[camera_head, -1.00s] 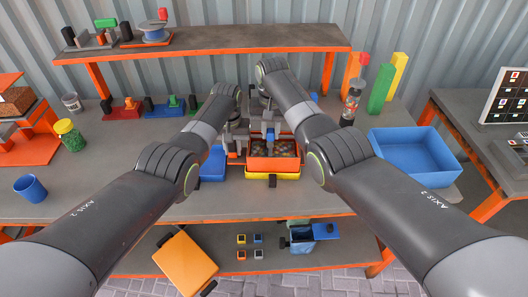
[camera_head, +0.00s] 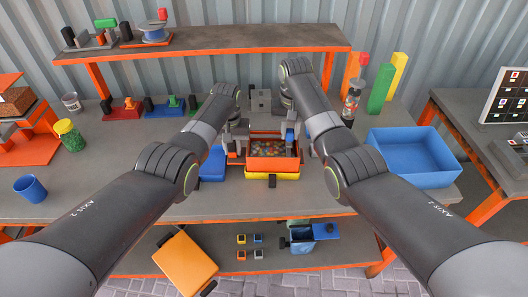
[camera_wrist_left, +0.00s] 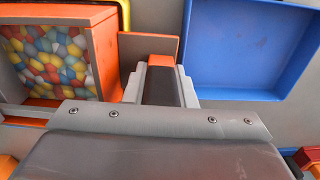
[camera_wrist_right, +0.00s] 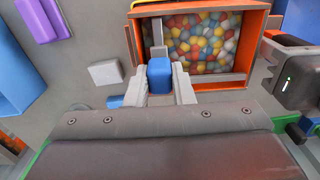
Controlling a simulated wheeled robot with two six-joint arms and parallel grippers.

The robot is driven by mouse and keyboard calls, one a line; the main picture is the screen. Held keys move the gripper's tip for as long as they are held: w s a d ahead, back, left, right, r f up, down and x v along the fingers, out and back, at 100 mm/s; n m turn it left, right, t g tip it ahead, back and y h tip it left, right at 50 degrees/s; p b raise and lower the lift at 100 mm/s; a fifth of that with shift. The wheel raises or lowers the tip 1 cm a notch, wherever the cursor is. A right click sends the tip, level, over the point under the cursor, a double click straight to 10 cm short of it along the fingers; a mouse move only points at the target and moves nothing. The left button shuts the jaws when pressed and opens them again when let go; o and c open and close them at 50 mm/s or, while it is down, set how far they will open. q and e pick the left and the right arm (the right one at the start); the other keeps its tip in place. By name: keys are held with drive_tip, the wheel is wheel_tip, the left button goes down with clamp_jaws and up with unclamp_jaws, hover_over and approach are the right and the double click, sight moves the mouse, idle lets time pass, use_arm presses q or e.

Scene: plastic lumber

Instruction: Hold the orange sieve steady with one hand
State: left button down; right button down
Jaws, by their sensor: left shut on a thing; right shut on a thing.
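The orange sieve (camera_head: 272,163) sits over a yellow tray (camera_head: 272,176) at the middle of the bench. Multicoloured pieces fill it, and they show in both wrist views. My left gripper (camera_head: 238,144) is at the sieve's left side, shut on its side handle; in the left wrist view the handle (camera_wrist_left: 162,80) is dark with an orange end. My right gripper (camera_head: 291,138) is over the sieve's right part, shut on a blue-handled tool (camera_wrist_right: 159,73). A grey part of this tool reaches over the pieces in the right wrist view. Its tip's contact is unclear.
A shallow blue tray (camera_head: 212,165) lies left of the sieve. A larger blue bin (camera_head: 412,150) stands at the right. Orange, green and yellow posts (camera_head: 381,88) and a clear bottle (camera_head: 351,103) stand behind it. A raised shelf (camera_head: 210,40) spans the back.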

idle(0.4)
drive_tip(key=a, duration=0.6)
drive_tip(key=shift+a, duration=0.3)
idle(0.4)
drive_tip(key=shift+w, duration=0.1)
drive_tip(key=c, duration=1.2)
unclamp_jaws()
drive_tip(key=shift+d, duration=0.1)
drive_tip(key=shift+o, duration=0.2)
wheel_tip(320, 180, up, 7)
